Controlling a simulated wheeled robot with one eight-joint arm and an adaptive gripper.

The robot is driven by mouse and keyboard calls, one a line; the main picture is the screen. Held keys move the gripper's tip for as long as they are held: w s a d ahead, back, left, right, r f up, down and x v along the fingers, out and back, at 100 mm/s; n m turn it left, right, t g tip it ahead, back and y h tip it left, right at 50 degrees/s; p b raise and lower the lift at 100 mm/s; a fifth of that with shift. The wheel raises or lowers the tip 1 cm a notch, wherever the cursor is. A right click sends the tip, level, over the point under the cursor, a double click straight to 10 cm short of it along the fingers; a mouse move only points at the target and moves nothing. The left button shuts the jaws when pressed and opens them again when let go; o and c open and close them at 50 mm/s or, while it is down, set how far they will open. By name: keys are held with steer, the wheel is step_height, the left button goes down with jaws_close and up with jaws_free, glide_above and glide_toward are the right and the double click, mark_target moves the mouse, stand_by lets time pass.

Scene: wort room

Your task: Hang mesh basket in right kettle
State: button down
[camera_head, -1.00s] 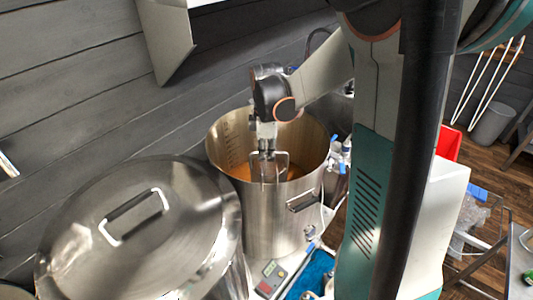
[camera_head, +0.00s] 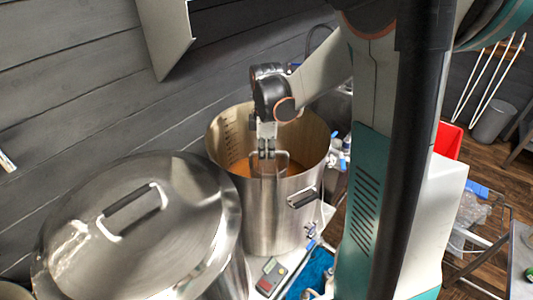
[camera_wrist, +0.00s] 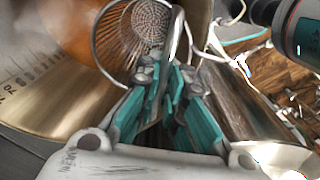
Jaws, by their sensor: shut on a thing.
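The right kettle (camera_head: 285,215) is an open steel pot with amber liquid (camera_head: 240,168) inside. My gripper (camera_head: 266,154) reaches down into its mouth, near the front wall. In the wrist view my gripper (camera_wrist: 170,92) is shut on the wire frame of the mesh basket, its teal pads either side of the metal. The mesh basket (camera_wrist: 150,22) shows there as a round rim with a perforated base, over the liquid. In the head view only part of the basket's frame (camera_head: 283,160) shows. Whether the basket touches the kettle rim cannot be told.
The left kettle's shiny lid (camera_head: 175,235) with a black-gripped handle is close on the left. A controller with a display (camera_head: 270,277) and a blue mat (camera_head: 312,272) lie in front. A grey hood panel (camera_head: 165,35) hangs above. A plank wall stands behind.

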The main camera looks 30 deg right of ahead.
steer(key=shift+f, duration=0.1)
steer(key=shift+f+b, duration=1)
steer(key=shift+f, duration=0.45)
steer(key=c, duration=0.8)
jaws_free()
steer(key=shift+r, duration=0.2)
stand_by(0.5)
steer(key=shift+r+p, duration=3.15)
steer(key=shift+r, duration=1.7)
steer(key=shift+s+f, duration=0.1)
